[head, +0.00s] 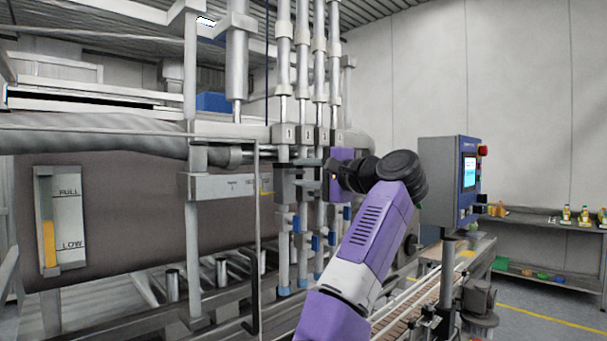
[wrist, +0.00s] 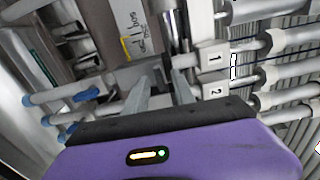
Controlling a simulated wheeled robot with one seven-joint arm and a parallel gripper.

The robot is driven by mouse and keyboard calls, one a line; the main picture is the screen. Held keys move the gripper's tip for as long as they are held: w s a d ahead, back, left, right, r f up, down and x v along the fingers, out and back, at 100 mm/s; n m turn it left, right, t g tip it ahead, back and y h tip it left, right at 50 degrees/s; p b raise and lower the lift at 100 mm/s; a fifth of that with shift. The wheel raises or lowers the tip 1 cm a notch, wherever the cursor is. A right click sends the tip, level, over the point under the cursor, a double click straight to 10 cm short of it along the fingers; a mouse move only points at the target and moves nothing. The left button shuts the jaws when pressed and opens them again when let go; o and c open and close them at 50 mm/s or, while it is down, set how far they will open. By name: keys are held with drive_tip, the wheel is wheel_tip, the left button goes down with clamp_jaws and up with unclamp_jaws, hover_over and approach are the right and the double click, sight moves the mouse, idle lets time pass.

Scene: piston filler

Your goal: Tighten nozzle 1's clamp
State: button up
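Nozzle 1 (head: 283,250) is the leftmost of several upright steel tubes in the head view, below a plate marked 1 (head: 288,133). In the wrist view that plate marked 1 (wrist: 213,58) is right of the fingertips, with the plate marked 2 (wrist: 216,91) below it. Grey clamp hardware (head: 285,172) sits on the nozzle line under the plates; its handle's position is unclear. My gripper (wrist: 162,80) has its two grey fingers apart around the grey hardware. I cannot tell whether they touch it.
A hopper with a FULL/LOW level gauge (head: 60,220) stands left. A grey bracket box (head: 225,186) and thin vertical rod (head: 256,240) stand close left of the nozzles. A control panel (head: 450,182) is right of my arm, above the conveyor (head: 415,305). A shelf (head: 550,220) stands far right.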

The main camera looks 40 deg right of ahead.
drive_tip(key=s+b, duration=0.2)
drive_tip(key=s, duration=0.5)
drive_tip(key=shift+s, duration=0.4)
drive_tip(key=shift+d, duration=0.1)
